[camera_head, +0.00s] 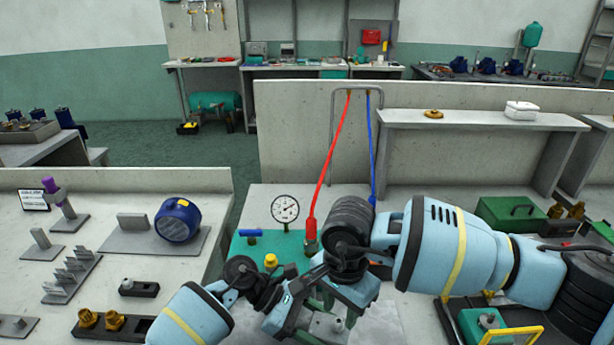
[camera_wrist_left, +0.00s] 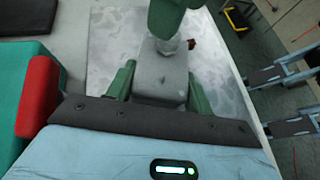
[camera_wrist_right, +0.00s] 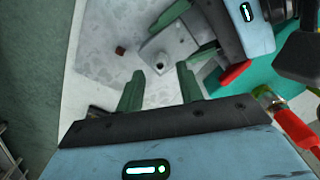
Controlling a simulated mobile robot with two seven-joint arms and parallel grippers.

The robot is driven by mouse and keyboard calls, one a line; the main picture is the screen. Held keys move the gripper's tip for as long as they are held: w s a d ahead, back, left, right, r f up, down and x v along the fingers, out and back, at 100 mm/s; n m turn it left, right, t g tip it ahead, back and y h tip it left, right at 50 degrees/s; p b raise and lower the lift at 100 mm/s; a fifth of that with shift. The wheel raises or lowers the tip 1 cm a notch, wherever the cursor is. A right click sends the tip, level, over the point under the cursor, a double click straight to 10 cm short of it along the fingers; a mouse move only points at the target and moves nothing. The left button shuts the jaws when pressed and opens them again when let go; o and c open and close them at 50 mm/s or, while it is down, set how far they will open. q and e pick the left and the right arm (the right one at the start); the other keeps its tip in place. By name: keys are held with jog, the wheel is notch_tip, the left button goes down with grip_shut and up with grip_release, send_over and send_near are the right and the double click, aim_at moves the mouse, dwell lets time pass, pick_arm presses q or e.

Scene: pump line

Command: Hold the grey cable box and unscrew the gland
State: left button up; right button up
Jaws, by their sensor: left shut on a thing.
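The grey cable box (camera_wrist_left: 160,82) sits between my left gripper's green fingers (camera_wrist_left: 155,85), which are shut on its sides. It is over a mottled pale plate (camera_wrist_left: 225,80). The pale gland (camera_wrist_left: 170,46) stands on the box. In the head view my right gripper (camera_head: 340,308) points down at the box (camera_head: 322,324), partly hidden by my arms.
A red hose (camera_head: 325,185) and a pressure gauge (camera_head: 285,209) are just behind the grippers, by a teal block (camera_head: 245,246). A small brown piece (camera_wrist_right: 120,50) lies on the plate. Brass fittings (camera_head: 100,320) are at left, a green case (camera_head: 510,213) at right.

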aim_at(339, 321)
jog(key=m, duration=0.5)
jog(key=shift+m, duration=0.3)
jog(key=m, duration=0.4)
jog(key=shift+f, duration=0.1)
jog(key=shift+f, duration=1.55)
jog(key=c, duration=0.8)
